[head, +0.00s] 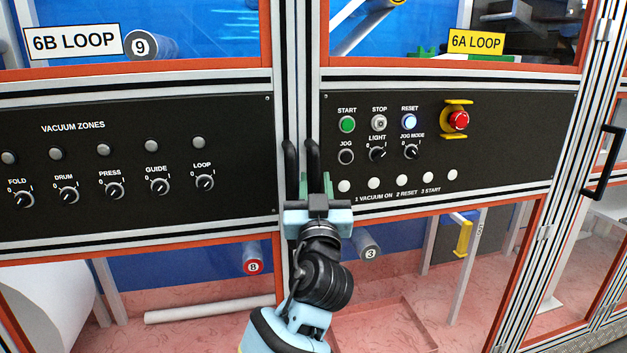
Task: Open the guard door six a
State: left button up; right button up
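The guard door six a (450,190) is the right-hand panel, with a yellow "6A LOOP" label (475,41) on its upper window. It looks closed, in line with the 6B door (140,200) on its left. A black upright handle (314,155) stands at the door's left edge, beside a similar handle (290,160) on the 6B side. My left gripper (316,186) is at the lower part of the right one of these handles, its greenish fingertips on either side of it. Whether they press on it I cannot tell. My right gripper is not in view.
A control panel with a green START button (347,124) and a red emergency stop (457,120) lies right of my gripper. Vacuum knobs (114,191) lie left. Another black door handle (603,162) is at the far right.

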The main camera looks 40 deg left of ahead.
pick_arm(q)
jog(key=shift+w+a, duration=0.15)
jog(key=shift+c, duration=0.2)
grip_shut()
